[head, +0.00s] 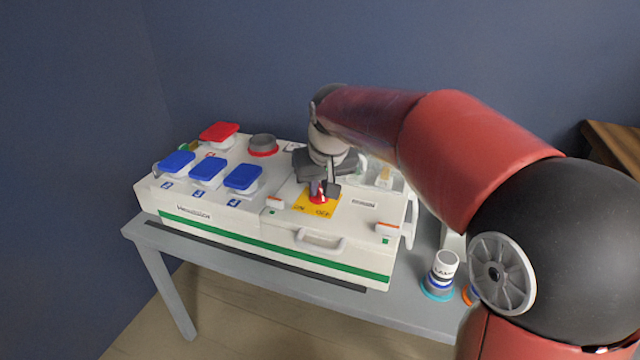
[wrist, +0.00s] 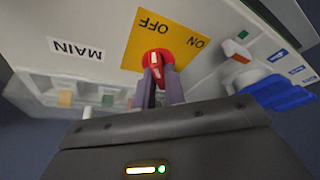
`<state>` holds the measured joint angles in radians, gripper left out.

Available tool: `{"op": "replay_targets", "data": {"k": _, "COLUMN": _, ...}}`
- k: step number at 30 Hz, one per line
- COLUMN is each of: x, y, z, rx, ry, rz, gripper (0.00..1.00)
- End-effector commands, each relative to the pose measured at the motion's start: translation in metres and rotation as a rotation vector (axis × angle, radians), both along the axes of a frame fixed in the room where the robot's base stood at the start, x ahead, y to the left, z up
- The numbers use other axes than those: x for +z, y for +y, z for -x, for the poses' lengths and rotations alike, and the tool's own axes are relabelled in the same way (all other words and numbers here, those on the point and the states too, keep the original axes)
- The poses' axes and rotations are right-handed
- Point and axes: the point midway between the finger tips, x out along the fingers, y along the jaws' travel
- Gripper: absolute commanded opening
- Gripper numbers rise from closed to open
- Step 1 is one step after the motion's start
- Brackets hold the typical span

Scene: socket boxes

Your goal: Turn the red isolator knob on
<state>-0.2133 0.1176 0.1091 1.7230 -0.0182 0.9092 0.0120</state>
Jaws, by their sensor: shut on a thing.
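The red isolator knob (head: 319,198) sits on a yellow plate (head: 302,207) marked ON and OFF on top of the white socket box (head: 270,236). In the wrist view the red knob (wrist: 157,60) has a white pointer line, and the yellow plate (wrist: 135,52) shows OFF near the middle and ON to the right. The white line points roughly toward the fingers, between them. My gripper (head: 323,188) reaches down from above and its fingers are shut on the knob's grip. The fingers (wrist: 160,86) hide part of the knob.
Blue socket covers (head: 208,169) and a red cover (head: 219,131) stand on the box's left, with a grey round socket (head: 263,143) behind. A white handle (head: 320,243) is on the front. A white plug (head: 443,266) stands on the grey table (head: 405,301) at right.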

Motion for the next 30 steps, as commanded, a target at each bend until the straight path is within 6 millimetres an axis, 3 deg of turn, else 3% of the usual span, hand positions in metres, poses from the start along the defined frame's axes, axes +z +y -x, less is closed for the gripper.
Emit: {"op": "replay_targets", "data": {"k": 30, "x": 0.0009, "y": 0.0054, "z": -0.0011, "rx": -0.934, "ry": -0.002, "rz": 0.002, "gripper": 0.0}}
